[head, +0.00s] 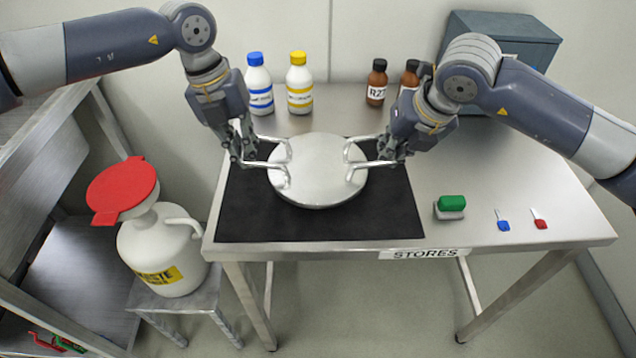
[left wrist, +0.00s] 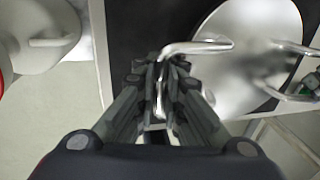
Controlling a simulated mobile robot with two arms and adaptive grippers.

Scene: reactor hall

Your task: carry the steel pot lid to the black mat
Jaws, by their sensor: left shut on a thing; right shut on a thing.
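The steel pot lid (head: 318,180) is a round, shiny disc with a bent handle on its left and another on its right. It is over the black mat (head: 320,225) on the steel table; I cannot tell whether it touches the mat. My left gripper (head: 246,158) is shut on the lid's left handle. My right gripper (head: 386,154) is shut on the right handle. In the left wrist view the fingers (left wrist: 158,85) close around the handle, with the lid (left wrist: 245,50) to the right and the mat (left wrist: 130,30) beneath.
Two white bottles (head: 299,85) and two brown bottles (head: 376,85) stand at the table's back, near a grey box (head: 500,45). A green-topped block (head: 451,206), a blue key (head: 503,222) and a red key (head: 540,220) lie right. A white waste jug (head: 160,245) stands left on a stool.

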